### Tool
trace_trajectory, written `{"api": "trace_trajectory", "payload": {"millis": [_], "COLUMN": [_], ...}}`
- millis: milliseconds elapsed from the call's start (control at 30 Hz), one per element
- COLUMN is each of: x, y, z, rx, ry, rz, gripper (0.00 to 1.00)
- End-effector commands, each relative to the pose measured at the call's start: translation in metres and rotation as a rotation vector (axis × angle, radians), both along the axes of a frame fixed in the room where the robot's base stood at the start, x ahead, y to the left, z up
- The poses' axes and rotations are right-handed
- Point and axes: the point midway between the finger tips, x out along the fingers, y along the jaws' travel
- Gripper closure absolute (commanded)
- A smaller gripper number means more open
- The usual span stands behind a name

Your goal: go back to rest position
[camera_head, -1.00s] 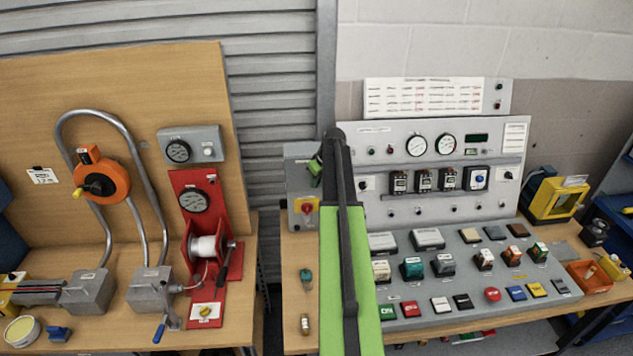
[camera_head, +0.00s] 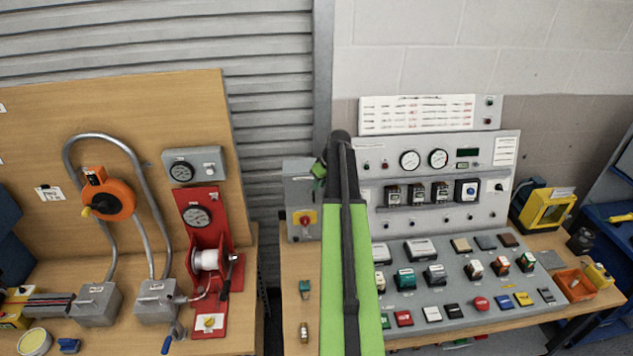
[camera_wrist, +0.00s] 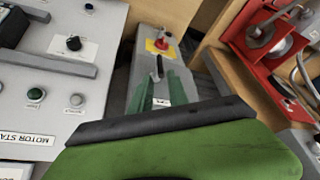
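My arm's green and black link stands upright in the middle of the head view. My gripper (camera_head: 319,170) is a small green shape at its top left, mostly hidden by the link. In the wrist view, two green fingers (camera_wrist: 161,92) stand apart with a gap between them, and I see nothing held. They are in front of a grey box (camera_wrist: 145,45) with a red knob on a yellow plate (camera_wrist: 160,45); a black handle shows beyond the gap. In the head view the grey box (camera_head: 297,172) is just left of my arm; I cannot tell whether the fingers touch it.
A control panel (camera_head: 450,215) with meters and buttons stands at right. A red winch stand (camera_head: 209,245) and an orange reel (camera_head: 108,198) are at left. A yellow case (camera_head: 545,208) and an orange bin (camera_head: 575,285) are at far right. The narrow bench strip holds two small parts.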

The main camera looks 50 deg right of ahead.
Motion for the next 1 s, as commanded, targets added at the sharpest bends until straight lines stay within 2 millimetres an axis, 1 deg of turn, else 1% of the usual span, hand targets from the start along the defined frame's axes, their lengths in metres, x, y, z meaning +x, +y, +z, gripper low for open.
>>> {"api": "trace_trajectory", "payload": {"millis": [33,133,667,733,767,867,900,967,1000], "x": [-0.005,-0.009,-0.010,-0.001,0.006,0.045,0.063,0.086,0.098], "y": [0.001,0.001,0.002,0.011,0.018,0.063,0.090,0.136,0.168], "z": [0.018,0.026,0.023,0.016,0.010,-0.017,-0.030,-0.050,-0.062], "rx": [0.000,0.000,0.000,0.000,0.000,0.001,0.000,-0.001,-0.004], "ry": [0.000,0.000,0.001,0.000,0.000,0.000,0.001,0.002,0.005], "rz": [-0.001,-0.001,0.001,0.016,0.030,0.106,0.147,0.213,0.258], "gripper": [0.79,0.79,0.79,0.79,0.79,0.79,0.79,0.79,0.79]}}
